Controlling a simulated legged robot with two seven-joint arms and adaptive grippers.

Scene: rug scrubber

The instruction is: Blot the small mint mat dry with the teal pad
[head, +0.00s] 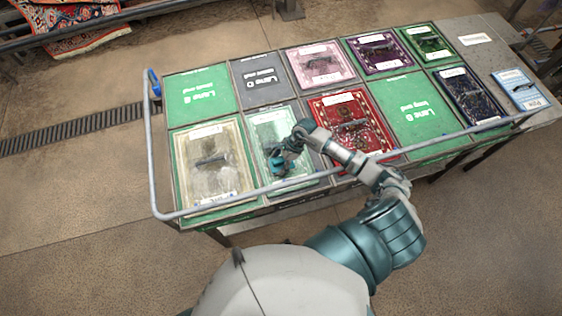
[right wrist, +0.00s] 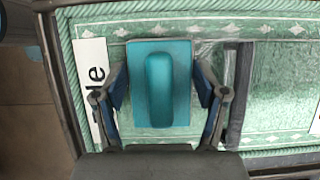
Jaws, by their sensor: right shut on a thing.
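The small mint mat (head: 268,127) lies in a front-row bay of the green bench, between a cream mat and a red mat. My right gripper (head: 280,163) is over its lower part. In the right wrist view, my right gripper (right wrist: 160,88) has its fingers on both sides of the teal pad (right wrist: 180,112), shut on it. The pad lies over the patterned mint mat (right wrist: 280,110); I cannot tell whether it touches. A dark bar (right wrist: 236,95) lies on the mat beside the pad, and a white label (right wrist: 92,75) is on the other side. My left gripper is out of view.
A grey rail (head: 240,197) runs along the bench front, under my right arm. The cream mat (head: 225,180) and red mat (head: 375,137) flank the mint mat. Several other mats fill the back row. The green bays (head: 203,92) and (head: 410,105) are bare.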

